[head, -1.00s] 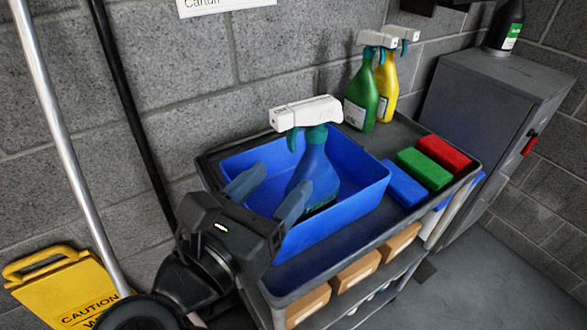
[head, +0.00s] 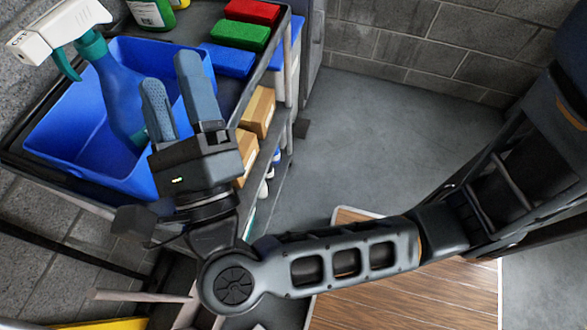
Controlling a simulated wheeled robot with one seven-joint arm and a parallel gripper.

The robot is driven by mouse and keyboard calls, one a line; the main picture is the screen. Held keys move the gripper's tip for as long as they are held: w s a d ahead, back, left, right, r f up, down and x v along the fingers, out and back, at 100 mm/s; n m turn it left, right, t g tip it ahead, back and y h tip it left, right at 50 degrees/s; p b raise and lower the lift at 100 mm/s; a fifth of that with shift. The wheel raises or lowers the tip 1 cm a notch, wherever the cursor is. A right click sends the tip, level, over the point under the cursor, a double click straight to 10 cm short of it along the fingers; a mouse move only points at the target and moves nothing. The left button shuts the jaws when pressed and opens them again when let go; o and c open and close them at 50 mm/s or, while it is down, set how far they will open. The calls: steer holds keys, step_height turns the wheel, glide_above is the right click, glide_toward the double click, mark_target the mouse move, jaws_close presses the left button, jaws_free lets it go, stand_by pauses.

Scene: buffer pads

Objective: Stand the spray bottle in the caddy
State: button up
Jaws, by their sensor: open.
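The blue spray bottle (head: 117,92), with a white and teal trigger head, stands inside the blue caddy (head: 62,133) on the cart, leaning slightly in this tilted view. Its lower end is partly hidden by the caddy's near wall and my gripper. My gripper (head: 172,75) is open, with its two fingers apart and nothing between them. It is at the near right side of the caddy, to the right of the bottle, and appears apart from it.
Blue (head: 228,60), green (head: 240,35) and red (head: 252,11) pads lie on the cart top (head: 195,22) beside the caddy. A green bottle (head: 150,12) stands behind it. Cardboard boxes (head: 258,110) sit on the lower shelf. The floor (head: 400,130) to the right is clear.

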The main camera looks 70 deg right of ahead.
steer(key=s+f+m+y, duration=0.6)
steer(key=s+m+y, duration=0.3)
steer(key=m, duration=0.7)
steer(key=s+f+m+y, duration=0.5)
steer(key=s+m+y, duration=0.5)
steer(key=m, duration=0.7)
steer(key=shift+s+d+f+m+t+y, duration=0.15)
steer(key=shift+s+f+m+t+y, duration=0.15)
steer(key=shift+f, duration=0.05)
